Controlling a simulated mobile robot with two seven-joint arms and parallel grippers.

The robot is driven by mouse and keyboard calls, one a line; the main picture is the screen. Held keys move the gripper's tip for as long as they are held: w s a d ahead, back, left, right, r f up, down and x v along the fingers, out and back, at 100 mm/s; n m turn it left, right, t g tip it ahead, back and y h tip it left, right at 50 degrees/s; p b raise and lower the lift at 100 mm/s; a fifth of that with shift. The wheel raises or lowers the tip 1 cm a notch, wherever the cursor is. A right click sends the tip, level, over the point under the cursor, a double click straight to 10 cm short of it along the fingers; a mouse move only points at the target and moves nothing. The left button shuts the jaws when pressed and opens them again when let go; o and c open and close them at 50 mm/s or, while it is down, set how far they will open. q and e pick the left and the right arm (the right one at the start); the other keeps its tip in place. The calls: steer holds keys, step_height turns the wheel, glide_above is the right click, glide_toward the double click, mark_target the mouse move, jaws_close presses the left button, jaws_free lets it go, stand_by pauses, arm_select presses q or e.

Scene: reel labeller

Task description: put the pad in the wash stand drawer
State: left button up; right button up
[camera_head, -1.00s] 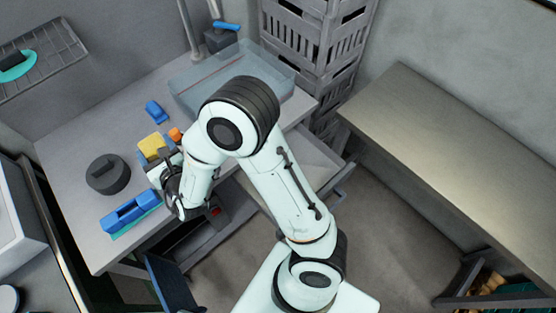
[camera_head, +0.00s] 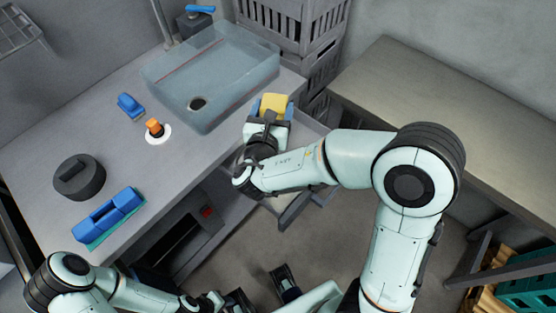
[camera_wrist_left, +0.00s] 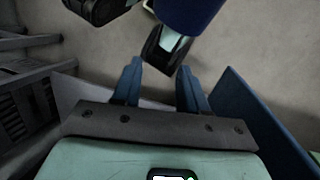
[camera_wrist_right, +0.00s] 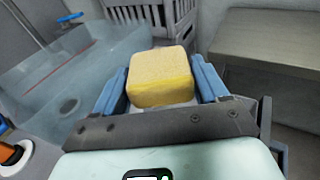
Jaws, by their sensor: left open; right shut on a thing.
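The yellow pad (camera_head: 275,103) is a rounded block. My right gripper (camera_head: 268,112) is shut on it, and the right wrist view shows the pad (camera_wrist_right: 160,78) between the two blue fingers. The wash stand drawer (camera_head: 312,124) is pulled out below the counter, to the right of the basin. My right gripper and forearm are above it in the head view and hide much of its inside. The pad appears held up near the drawer's back part; its height cannot be told. My left gripper (camera_wrist_left: 160,72) is open and empty, low over the floor.
The grey counter (camera_head: 120,170) carries a clear basin (camera_head: 212,78), a dark round lidded thing (camera_head: 79,177), a blue block (camera_head: 108,216), a small blue brush (camera_head: 131,106) and an orange-topped item (camera_head: 154,127). Stacked crates (camera_head: 295,30) and a bench (camera_head: 450,100) stand nearby.

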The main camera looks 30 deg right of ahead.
steer(key=shift+s+d+f+m+g+h+b, duration=0.6)
steer(key=shift+d+m+g+h+b, duration=0.15)
steer(key=shift+b, duration=0.45)
steer(key=shift+s+d, duration=0.15)
steer(key=shift+g+h, duration=0.25)
steer(key=f+b, duration=0.1)
steer(key=f, duration=0.3)
steer(key=f+b, duration=0.1)
steer(key=f, duration=0.4)
steer(key=f+b, duration=0.2)
steer(key=f, duration=0.3)
steer(key=shift+s+f, duration=0.15)
steer(key=shift+s, duration=0.15)
step_height(320, 180, down, 4)
steer(key=shift+f+b, duration=0.25)
steer(key=shift+b, duration=0.45)
steer(key=shift+f+m, duration=0.25)
arm_select(q)
steer(key=w+f+t, duration=0.1)
steer(key=w+f, duration=0.3)
steer(key=f, duration=0.5)
steer(key=shift+a, duration=0.35)
arm_select(e)
steer(key=shift+d, duration=0.1)
arm_select(q)
steer(key=shift+w+a+f+y+b, duration=0.25)
steer(key=shift+w+f+y+b, duration=0.05)
steer(key=shift+w+f+b, duration=0.15)
arm_select(e)
steer(key=shift+f, duration=0.5)
